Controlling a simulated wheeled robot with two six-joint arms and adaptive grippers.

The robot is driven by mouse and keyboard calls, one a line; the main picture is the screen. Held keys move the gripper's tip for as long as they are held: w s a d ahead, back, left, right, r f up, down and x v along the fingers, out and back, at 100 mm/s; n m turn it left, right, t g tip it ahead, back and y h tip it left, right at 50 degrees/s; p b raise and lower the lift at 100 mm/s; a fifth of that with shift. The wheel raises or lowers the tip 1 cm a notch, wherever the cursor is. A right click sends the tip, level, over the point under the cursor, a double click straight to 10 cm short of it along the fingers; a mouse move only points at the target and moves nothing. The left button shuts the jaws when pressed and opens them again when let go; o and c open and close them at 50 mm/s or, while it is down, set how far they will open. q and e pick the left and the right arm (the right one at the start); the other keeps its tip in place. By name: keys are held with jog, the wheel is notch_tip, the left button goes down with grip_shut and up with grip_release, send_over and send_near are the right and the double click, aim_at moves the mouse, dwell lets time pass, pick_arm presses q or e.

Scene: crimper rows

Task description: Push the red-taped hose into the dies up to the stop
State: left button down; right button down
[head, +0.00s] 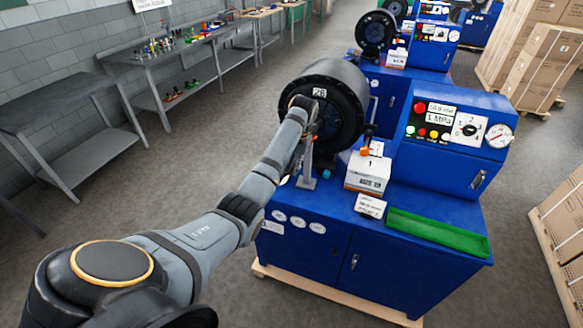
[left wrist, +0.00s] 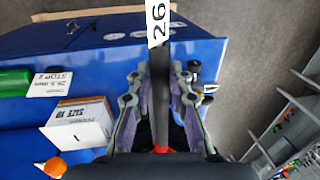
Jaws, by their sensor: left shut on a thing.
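My left gripper (head: 307,135) is at the front of the black round crimper head (head: 350,92) in the head view. In the left wrist view its two fingers (left wrist: 158,85) are closed around a dark hose (left wrist: 159,65). A small red patch, likely the red tape (left wrist: 162,149), shows at the hose's lower part, deep between the fingers. The dies and stop are hidden, so how far the hose is in cannot be told. My right gripper is not in view.
Grey benches stand at left. Cartons stand at right.

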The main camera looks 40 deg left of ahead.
pick_arm(q)
jog(key=c, duration=1.1)
grip_release()
jog(key=shift+c, duration=0.2)
jog(key=shift+o, duration=0.4)
jog(key=o, duration=1.1)
jog(key=shift+c, duration=0.2)
